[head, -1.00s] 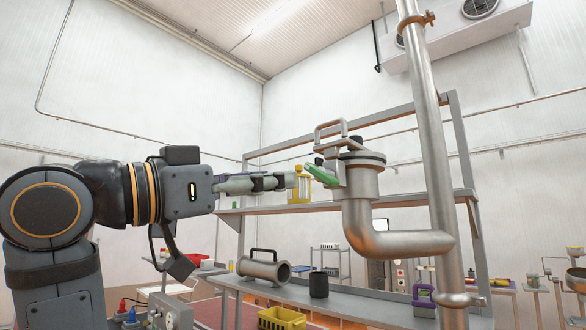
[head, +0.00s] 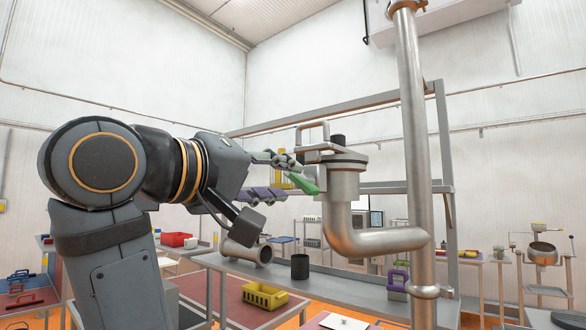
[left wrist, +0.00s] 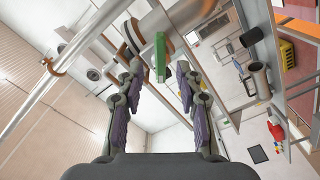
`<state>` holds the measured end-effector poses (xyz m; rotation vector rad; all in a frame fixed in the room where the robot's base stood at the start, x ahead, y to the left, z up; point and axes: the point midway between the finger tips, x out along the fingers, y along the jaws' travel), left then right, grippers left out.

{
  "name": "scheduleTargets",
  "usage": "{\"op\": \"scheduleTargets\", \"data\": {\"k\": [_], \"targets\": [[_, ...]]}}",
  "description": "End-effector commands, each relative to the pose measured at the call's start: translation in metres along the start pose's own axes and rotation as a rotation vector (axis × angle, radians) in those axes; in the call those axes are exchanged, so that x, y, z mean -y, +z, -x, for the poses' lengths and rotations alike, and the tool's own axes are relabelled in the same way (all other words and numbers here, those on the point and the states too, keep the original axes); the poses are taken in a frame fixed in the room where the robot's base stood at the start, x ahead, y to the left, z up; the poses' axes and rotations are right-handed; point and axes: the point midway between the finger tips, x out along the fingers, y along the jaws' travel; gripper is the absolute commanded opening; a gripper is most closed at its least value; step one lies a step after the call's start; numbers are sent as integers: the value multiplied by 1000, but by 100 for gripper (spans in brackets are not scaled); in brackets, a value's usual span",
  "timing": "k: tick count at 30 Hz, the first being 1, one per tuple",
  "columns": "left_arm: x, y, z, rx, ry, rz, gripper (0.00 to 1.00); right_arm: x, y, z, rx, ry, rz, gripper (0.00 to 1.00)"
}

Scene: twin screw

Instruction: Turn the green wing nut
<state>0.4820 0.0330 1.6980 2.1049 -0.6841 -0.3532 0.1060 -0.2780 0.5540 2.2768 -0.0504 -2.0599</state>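The green wing nut (head: 305,181) sticks out from the left side of the flanged metal pipe fitting (head: 342,182). My left gripper (head: 291,180) comes in from the left, rolled so that one finger is above and one below in the head view. Its fingers are spread, with the tips close to the nut. My right gripper is not in view.
A tall steel pipe (head: 413,150) stands right of the fitting. A yellow-capped bottle (head: 284,180) is behind my fingers. A yellow crate (head: 264,295) sits lower down.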

Motion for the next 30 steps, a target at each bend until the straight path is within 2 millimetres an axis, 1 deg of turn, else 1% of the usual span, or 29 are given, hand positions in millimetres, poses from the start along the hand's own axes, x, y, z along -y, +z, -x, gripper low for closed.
{"op": "scheduleTargets", "data": {"k": [1,3,6,9,16,17,24,30], "targets": [[-3,-1,-10,5,-1,4,36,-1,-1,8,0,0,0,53],[-2,-1,-21,4,-1,2,36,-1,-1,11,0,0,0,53],[-1,0,-31,2,-1,0,36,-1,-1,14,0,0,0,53],[0,0,-36,-1,0,-1,36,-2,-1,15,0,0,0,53],[0,0,-36,-2,0,-2,36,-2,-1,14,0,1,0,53],[0,0,-36,-2,0,-2,33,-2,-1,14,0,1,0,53],[0,0,-36,-1,0,-2,1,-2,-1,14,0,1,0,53],[0,0,-36,-1,-1,-2,0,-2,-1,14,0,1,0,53]]}}
